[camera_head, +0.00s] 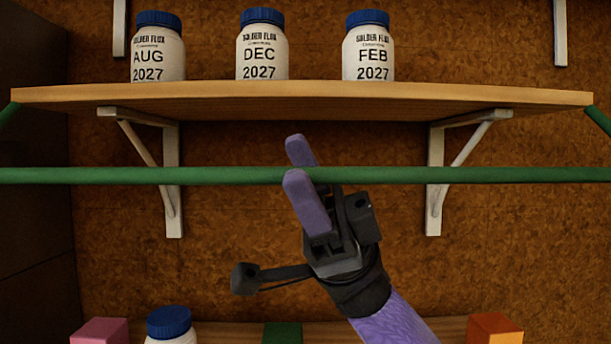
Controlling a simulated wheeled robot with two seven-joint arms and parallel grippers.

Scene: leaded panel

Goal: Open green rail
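The green rail (120,175) runs straight and level across the whole view, below the front edge of the upper shelf in the picture. My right gripper (297,160) comes up from below at the middle of the rail. One purple finger is in front of the rail and the other shows behind it, so the rail passes between them. I cannot tell whether both fingers press on it. My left gripper is not in view.
The wooden shelf (300,97) bears three blue-capped white jars, marked AUG (158,55), DEC (262,55) and FEB (368,55). White brackets (173,190) hold it. Below are a pink block (100,331), another jar (170,325), a green block (282,333) and an orange block (495,329).

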